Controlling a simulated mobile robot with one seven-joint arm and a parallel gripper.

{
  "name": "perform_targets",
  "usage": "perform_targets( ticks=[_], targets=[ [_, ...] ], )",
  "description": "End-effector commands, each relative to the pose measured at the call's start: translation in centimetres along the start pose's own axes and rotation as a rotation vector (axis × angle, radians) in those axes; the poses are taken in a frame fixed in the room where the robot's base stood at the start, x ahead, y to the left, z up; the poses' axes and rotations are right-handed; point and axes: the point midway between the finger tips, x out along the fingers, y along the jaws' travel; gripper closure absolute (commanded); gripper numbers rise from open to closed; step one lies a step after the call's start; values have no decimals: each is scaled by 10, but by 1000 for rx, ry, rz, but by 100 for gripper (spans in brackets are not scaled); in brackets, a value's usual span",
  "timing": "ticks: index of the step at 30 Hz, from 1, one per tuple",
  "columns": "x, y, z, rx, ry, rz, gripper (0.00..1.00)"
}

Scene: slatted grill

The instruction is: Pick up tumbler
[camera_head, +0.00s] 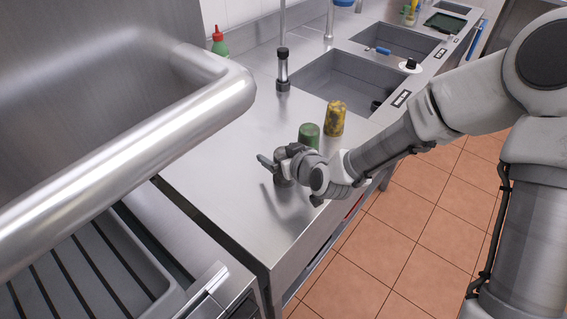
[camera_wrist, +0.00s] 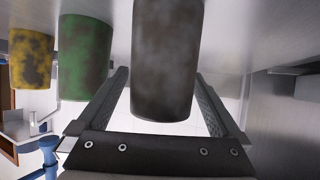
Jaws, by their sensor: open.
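A dark grey-brown mottled tumbler (camera_wrist: 165,55) stands between the fingers of my gripper (camera_wrist: 161,82) in the wrist view. The fingers are open, one on each side, with a gap visible at least on the left. A green tumbler (camera_wrist: 85,58) and a yellow mottled one (camera_wrist: 32,60) stand beside it, outside the fingers. In the head view, my gripper (camera_head: 277,167) is low over the steel counter and mostly hides the dark tumbler. The green tumbler (camera_head: 309,134) and the yellow one (camera_head: 335,118) stand just behind it.
The steel counter (camera_head: 220,180) is clear left of my gripper. A large metal handle (camera_head: 150,150) and slatted grill (camera_head: 70,275) fill the left foreground.

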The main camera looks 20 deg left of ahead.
Motion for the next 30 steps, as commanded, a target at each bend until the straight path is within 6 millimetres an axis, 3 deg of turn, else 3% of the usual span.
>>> perform_targets(
  ticks=[5,20,30],
  targets=[
    [0,0,0,0,0,0,0],
    [0,0,0,0,-1,0,88],
    [-1,0,-2,0,0,0,89]
  ],
)
